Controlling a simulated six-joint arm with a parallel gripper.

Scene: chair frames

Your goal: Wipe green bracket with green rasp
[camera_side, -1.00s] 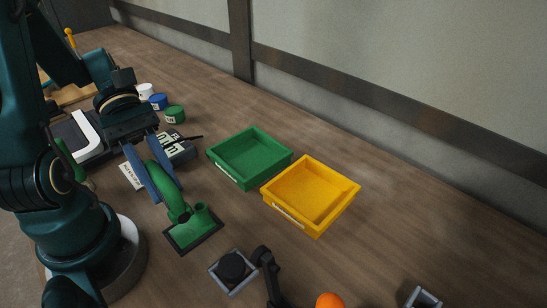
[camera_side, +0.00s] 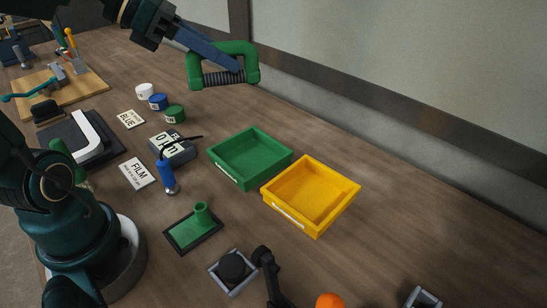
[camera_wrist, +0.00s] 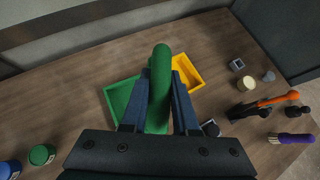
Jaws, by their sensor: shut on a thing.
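My gripper (camera_side: 236,66) is shut on a green loop-shaped tool with a dark ribbed bar, which looks like the green rasp (camera_side: 249,62). It holds this tool high above the table, over the area behind the green tray. In the wrist view the rasp (camera_wrist: 160,75) stands between my two blue fingers. A white bent bracket (camera_side: 95,135) lies on a black pad.
A green tray (camera_side: 220,174) and a yellow tray (camera_side: 335,220) are empty. White, blue and green jars (camera_side: 174,114), a grey gauge (camera_side: 172,149) with a blue probe (camera_side: 165,173), and a wooden tool board (camera_side: 85,85) stand left.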

